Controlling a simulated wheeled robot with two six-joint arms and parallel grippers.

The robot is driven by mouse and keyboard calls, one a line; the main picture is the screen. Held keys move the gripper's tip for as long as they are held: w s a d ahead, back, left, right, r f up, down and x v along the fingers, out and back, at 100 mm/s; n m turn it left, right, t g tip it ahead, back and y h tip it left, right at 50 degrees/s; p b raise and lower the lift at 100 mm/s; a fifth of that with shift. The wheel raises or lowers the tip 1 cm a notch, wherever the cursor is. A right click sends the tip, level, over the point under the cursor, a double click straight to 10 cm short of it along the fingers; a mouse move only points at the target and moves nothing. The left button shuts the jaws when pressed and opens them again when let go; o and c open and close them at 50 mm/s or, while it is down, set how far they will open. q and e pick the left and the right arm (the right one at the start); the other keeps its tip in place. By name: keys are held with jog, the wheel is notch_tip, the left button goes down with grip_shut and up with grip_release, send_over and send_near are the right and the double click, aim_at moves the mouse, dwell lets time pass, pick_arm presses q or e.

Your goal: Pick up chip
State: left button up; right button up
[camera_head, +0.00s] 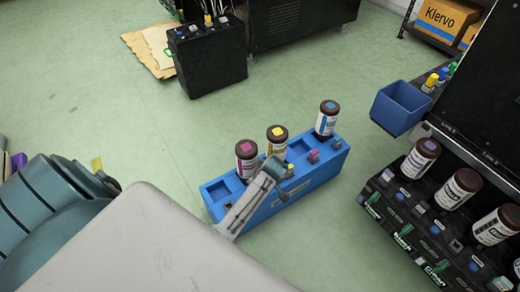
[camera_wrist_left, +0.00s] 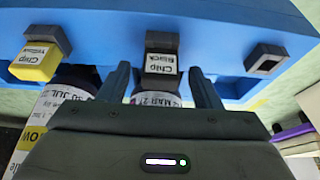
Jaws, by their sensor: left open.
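My left gripper (camera_head: 272,170) reaches over the near side of the blue rack (camera_head: 310,188). In the left wrist view it is open, its two fingers (camera_wrist_left: 160,74) on either side of a black chip (camera_wrist_left: 163,62) labelled "Chip Black", nothing clamped. The black chip sits at the rack's blue face (camera_wrist_left: 100,28); my gripper hides it in the head view. A yellow chip (camera_wrist_left: 36,60) labelled "Chip Yellow" sits left of it in the wrist view, and an empty chip socket (camera_wrist_left: 265,58) to the right. My right gripper is not in view.
Ink bottles with pink (camera_head: 246,160), yellow (camera_head: 277,140) and blue (camera_head: 327,119) caps stand in the rack. A black machine with bottles (camera_head: 440,205) stands at right, with a blue bin (camera_head: 399,108) on its side.

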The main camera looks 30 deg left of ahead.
pick_arm(q)
jog(key=c, duration=1)
jog(key=shift+r, duration=0.1)
jog(key=shift+c, duration=0.3)
